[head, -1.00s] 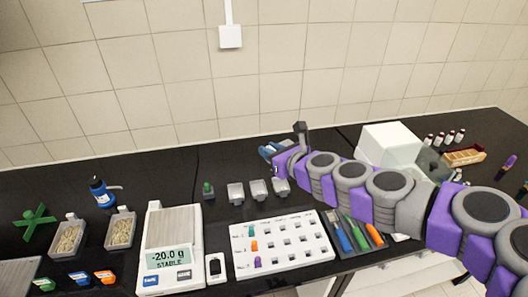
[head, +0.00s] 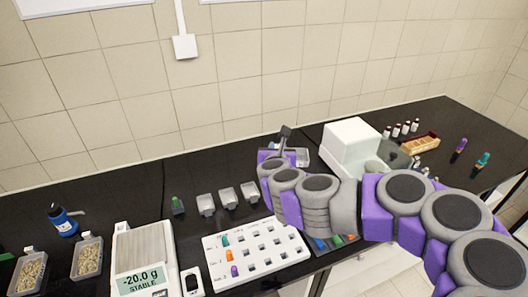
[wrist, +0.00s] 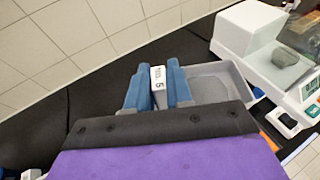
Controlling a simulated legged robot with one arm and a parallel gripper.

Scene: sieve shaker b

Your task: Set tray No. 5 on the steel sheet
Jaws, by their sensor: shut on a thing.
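My gripper (wrist: 158,88) shows in the wrist view with two blue fingers shut on the upright white tag of tray No. 5. The tag reads 5. The tray (wrist: 222,84) is a shallow grey open box, extending right from the fingers and partly hidden by the gripper body. It looks empty where I can see inside. In the head view a bit of the tray (head: 302,157) shows behind my arm, and the fingers are hidden. I cannot tell whether it touches the bench. No steel sheet is clearly visible now.
A white machine (head: 350,145) stands right of the tray. Small grey trays (head: 228,198) are left of my arm, behind a white peg board (head: 256,252). A scale (head: 143,250) reads -20.0 g. Grain-filled trays (head: 87,257) and a blue bottle (head: 62,220) are farther left.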

